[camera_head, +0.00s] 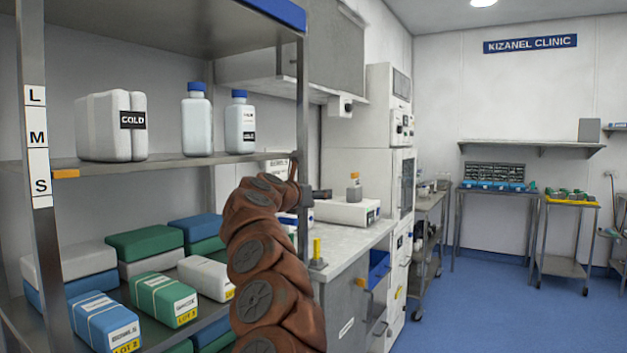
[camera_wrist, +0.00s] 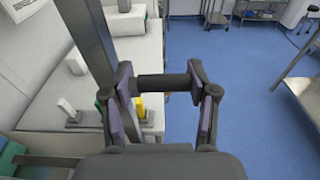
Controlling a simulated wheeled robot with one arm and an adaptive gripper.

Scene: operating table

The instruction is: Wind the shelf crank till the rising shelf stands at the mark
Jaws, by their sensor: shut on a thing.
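The shelf (camera_head: 170,163) spans the left of the head view, carrying a white box marked COLD and two blue-capped white bottles. An orange tab (camera_head: 66,174) sits at its left front edge. Beside it, the post's white label strip (camera_head: 37,112) reads L, M, S from top down; the tab stands about level with the upper part of S. My gripper (camera_wrist: 162,82) is shut on the dark crank handle (camera_wrist: 166,84), its fingers at the two ends of the bar. In the head view the handle (camera_head: 322,193) shows just right of the right post; my arm hides most of the crank.
Green, blue and white packs (camera_head: 145,242) fill the lower shelf. A counter (camera_head: 345,243) with a white box (camera_head: 348,210) and a yellow-topped piece (camera_head: 317,248) stands close right of the post. The blue floor (camera_head: 500,310) beyond is clear towards the carts.

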